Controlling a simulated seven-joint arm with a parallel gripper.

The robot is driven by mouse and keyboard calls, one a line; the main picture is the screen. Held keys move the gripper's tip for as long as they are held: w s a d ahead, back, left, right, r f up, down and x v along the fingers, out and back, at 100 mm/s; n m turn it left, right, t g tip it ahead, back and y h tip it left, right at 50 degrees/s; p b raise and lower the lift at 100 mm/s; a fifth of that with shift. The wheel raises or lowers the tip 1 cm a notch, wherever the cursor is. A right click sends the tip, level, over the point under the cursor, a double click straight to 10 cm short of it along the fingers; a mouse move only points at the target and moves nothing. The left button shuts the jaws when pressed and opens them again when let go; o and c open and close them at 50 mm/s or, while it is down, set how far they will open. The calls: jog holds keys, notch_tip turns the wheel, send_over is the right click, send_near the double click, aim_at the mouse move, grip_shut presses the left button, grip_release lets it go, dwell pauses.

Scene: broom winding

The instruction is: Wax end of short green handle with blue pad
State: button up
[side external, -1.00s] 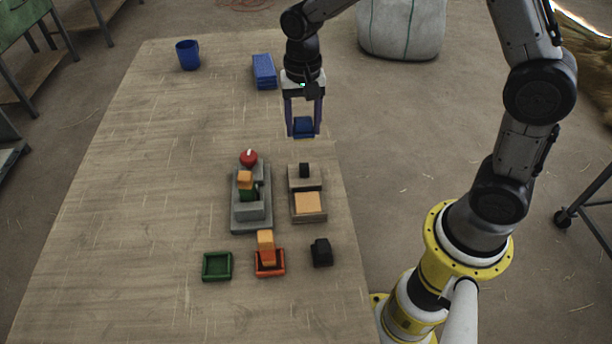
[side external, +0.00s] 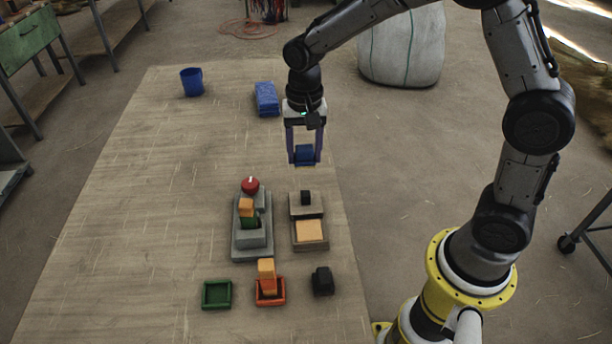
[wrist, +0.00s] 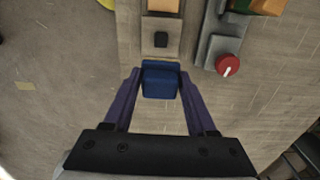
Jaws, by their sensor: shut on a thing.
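My gripper (side external: 304,160) is shut on a blue pad (side external: 304,153), which it holds above the table's right side. In the wrist view the blue pad (wrist: 160,79) sits between the purple fingers of my gripper (wrist: 160,92). A short green handle (side external: 250,223) with an orange-tan end (side external: 246,205) sits in a grey fixture (side external: 252,254) with a red knob (side external: 250,185). The fixture is nearer the camera than my gripper and to its left. Its green part (wrist: 240,5) is cut off at the wrist view's top edge.
A grey-brown box (side external: 322,245) with a tan surface and black knob (side external: 306,198) stands right of the fixture. A green tray (side external: 217,307), an orange tray (side external: 282,299) holding an orange block, and a black block (side external: 322,281) lie nearer. A blue cup (side external: 191,82) and blue stack (side external: 266,99) stand behind.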

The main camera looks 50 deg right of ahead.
jog(key=shift+s+f, duration=0.15)
jog(key=shift+f, duration=0.15)
send_near(309, 230)
jog(key=shift+f, duration=2.8)
jog(key=shift+f, duration=0.65)
jog(key=shift+r, duration=0.1)
notch_tip(309, 230, up, 7)
dwell(0.7)
dwell(0.4)
